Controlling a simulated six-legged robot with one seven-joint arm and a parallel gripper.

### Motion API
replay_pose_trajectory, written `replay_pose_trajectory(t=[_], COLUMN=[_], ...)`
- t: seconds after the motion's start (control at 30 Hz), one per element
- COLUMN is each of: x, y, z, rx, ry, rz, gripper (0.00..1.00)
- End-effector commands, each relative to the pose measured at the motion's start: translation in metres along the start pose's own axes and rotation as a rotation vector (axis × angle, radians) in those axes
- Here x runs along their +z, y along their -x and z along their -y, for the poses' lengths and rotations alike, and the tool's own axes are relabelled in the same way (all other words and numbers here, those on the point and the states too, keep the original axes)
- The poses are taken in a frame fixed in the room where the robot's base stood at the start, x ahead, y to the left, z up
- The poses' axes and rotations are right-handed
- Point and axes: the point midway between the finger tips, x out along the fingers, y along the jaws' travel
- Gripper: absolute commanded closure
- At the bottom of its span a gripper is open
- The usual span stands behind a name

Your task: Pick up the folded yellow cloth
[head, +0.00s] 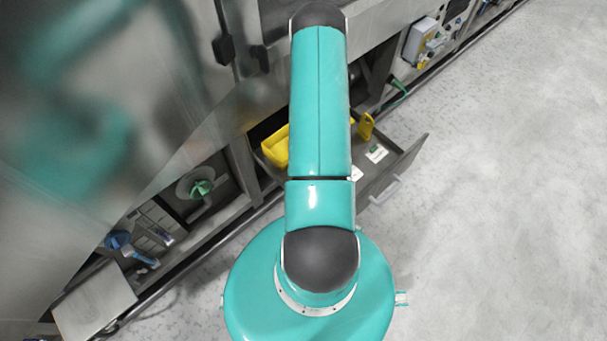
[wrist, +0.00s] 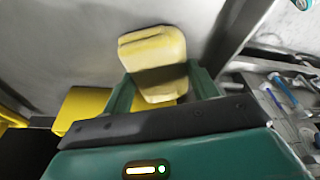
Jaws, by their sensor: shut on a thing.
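The folded yellow cloth (wrist: 152,48) is pale yellow and shows as a thick, layered pad in the wrist view. My gripper (wrist: 160,75) has its two green fingers on either side of the cloth and is shut on it. The cloth's upper part sticks out beyond the fingertips. In the head view my arm hides the gripper. A small yellow thing (head: 366,126) shows just right of the arm there; I cannot tell whether it is the cloth.
An open drawer (head: 408,165) holds a yellow bin (head: 275,150) and white cards (head: 376,153). The bin also shows behind my gripper in the wrist view (wrist: 80,105). Several tools (wrist: 285,95) lie at the right there. The floor (head: 500,200) at the right is clear.

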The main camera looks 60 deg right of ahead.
Motion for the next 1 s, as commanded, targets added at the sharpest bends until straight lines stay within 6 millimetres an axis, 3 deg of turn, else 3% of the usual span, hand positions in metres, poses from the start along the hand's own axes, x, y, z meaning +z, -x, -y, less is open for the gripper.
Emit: replay_pose_trajectory(t=[0.23, 0.5, 0.6, 0.8, 1.0], x=[-0.005, 0.017, 0.036, 0.060, 0.072], y=[0.030, 0.097, 0.112, 0.137, 0.147], z=[0.001, 0.032, 0.051, 0.074, 0.084], rx=[0.003, 0.005, 0.000, 0.002, -0.001], ry=[0.001, -0.003, -0.003, -0.002, 0.000], rz=[-0.001, -0.001, 0.002, 0.000, 0.000], gripper=[0.67, 0.67, 0.67, 0.67, 0.67])
